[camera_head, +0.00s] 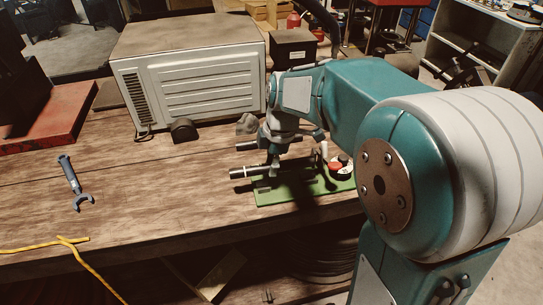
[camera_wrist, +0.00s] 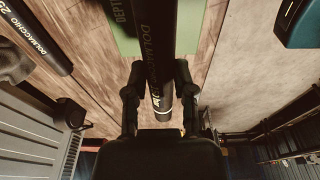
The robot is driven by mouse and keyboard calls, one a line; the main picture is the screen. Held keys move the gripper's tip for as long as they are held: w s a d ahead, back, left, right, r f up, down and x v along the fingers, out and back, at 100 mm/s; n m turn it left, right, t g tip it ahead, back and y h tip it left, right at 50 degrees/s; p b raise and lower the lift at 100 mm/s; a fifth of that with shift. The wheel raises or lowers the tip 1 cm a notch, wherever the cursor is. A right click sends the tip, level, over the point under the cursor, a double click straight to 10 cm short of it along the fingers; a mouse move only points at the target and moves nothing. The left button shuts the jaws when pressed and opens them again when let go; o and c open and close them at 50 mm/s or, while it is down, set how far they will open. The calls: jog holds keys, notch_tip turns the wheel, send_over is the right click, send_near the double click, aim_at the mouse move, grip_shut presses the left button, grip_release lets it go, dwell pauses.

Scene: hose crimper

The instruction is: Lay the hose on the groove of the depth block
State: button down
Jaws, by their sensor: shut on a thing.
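The hose (camera_wrist: 156,28) is a black tube with pale lettering and a white band near its end. My gripper (camera_wrist: 160,68) is shut on it, one finger on each side. In the head view the hose's banded end (camera_head: 240,172) sticks out left of my gripper (camera_head: 274,166), over the left part of a green plate (camera_head: 285,194). The green plate with "DEPTH" lettering (camera_wrist: 125,30) shows beneath the hose in the wrist view. The groove is not clearly visible, and I cannot tell whether the hose touches the block.
A second black tube (camera_wrist: 35,35) lies to the left in the wrist view. A white vented machine (camera_head: 185,75) stands behind. Red and black round pieces (camera_head: 340,167) are at the plate's right. A wrench (camera_head: 72,185) and yellow cord (camera_head: 70,243) lie left; the wood between is clear.

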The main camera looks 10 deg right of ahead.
aim_at(272, 187)
jog(key=shift+f, duration=1.95)
jog(key=shift+f, duration=0.45)
dwell(1.1)
jog(key=shift+c, duration=1.8)
grip_release()
jog(key=shift+r, duration=4.05)
